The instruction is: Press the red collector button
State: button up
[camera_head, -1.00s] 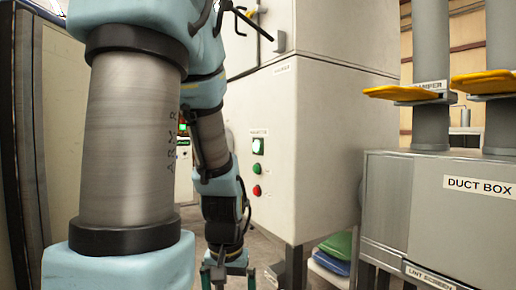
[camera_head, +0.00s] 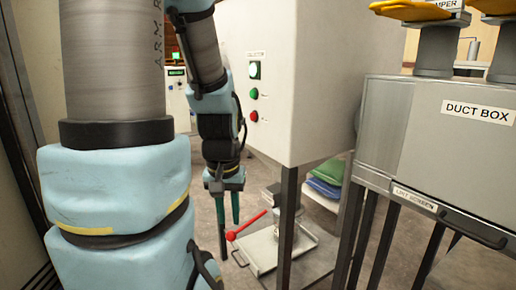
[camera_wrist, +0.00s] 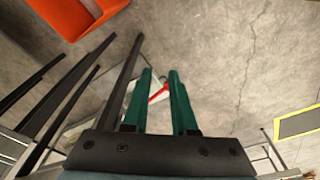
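The red button (camera_head: 254,116) is on the side of the white collector cabinet (camera_head: 318,80), below a green button (camera_head: 253,93) and a lit white switch (camera_head: 254,70). My gripper (camera_head: 228,222) hangs pointing down, lower than the red button and apart from the cabinet. Its two green fingers are spread with a gap between them and nothing held. In the wrist view my gripper (camera_wrist: 160,75) also shows its fingers apart above the floor. The red button is not seen in the wrist view.
A red-handled lever (camera_head: 248,224) and a metal tray (camera_head: 262,252) are low near the cabinet's legs. The grey duct box (camera_head: 440,140) stands at the right. Folded green and blue cloths (camera_head: 326,178) lie beneath. An orange object (camera_wrist: 75,15) shows in the wrist view.

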grip_shut()
dwell(0.8)
